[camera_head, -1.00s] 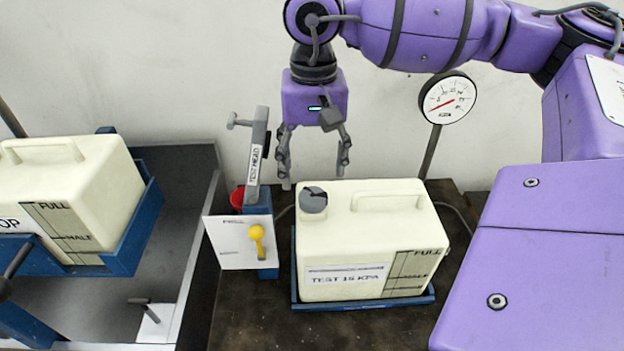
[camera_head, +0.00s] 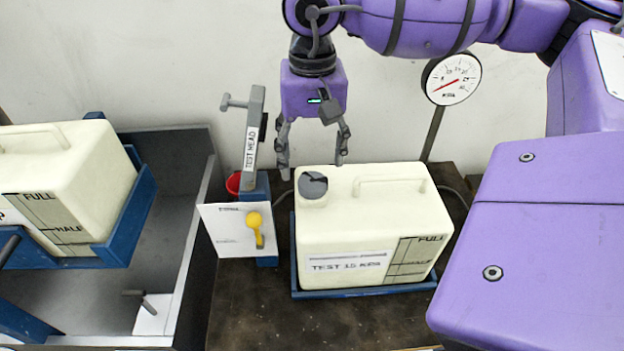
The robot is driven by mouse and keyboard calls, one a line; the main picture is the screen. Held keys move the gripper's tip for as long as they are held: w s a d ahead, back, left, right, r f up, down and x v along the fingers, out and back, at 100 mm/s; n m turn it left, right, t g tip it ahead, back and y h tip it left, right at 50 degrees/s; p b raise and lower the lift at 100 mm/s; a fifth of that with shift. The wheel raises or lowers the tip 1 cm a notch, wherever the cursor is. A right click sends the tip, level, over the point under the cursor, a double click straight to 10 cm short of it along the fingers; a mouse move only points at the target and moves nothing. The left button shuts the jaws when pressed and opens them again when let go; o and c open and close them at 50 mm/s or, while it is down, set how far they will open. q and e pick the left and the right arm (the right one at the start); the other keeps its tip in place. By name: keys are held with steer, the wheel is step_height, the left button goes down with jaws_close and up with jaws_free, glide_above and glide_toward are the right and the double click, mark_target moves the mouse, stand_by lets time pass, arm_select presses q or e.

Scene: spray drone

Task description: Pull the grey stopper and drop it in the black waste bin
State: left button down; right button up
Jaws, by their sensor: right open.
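A grey round stopper (camera_head: 312,185) sits on the neck at the left top corner of the cream tank (camera_head: 345,225) labelled "TEST 15 KPA". My right gripper (camera_head: 312,166) hangs pointing down just above and apparently behind the stopper. Its fingers are spread to either side with nothing between them, and they look clear of the stopper. The exact depth gap cannot be told. My left gripper is not in view. I cannot make out a black waste bin.
A test head stand (camera_head: 250,160) with a yellow lever (camera_head: 254,228) stands left of the tank, with a red container (camera_head: 234,183) behind. A pressure gauge (camera_head: 453,78) rises behind right. Another cream tank (camera_head: 70,190) sits in a blue cradle over a grey tub (camera_head: 190,150).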

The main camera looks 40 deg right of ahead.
mark_target(312, 180)
step_height(312, 180, down, 4)
steer(key=shift+f+b, duration=0.25)
steer(key=shift+b, duration=0.45)
steer(key=shift+f+b, duration=0.4)
steer(key=shift+f, duration=0.3)
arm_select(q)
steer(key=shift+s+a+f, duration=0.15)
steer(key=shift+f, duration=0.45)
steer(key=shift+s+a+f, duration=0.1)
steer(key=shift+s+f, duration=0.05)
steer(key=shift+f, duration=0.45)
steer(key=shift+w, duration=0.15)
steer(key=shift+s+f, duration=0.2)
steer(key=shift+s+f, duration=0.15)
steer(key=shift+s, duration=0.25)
arm_select(e)
jaws_close()
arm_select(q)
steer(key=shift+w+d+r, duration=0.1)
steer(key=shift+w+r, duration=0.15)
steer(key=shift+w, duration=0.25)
arm_select(e)
steer(key=shift+r, duration=0.1)
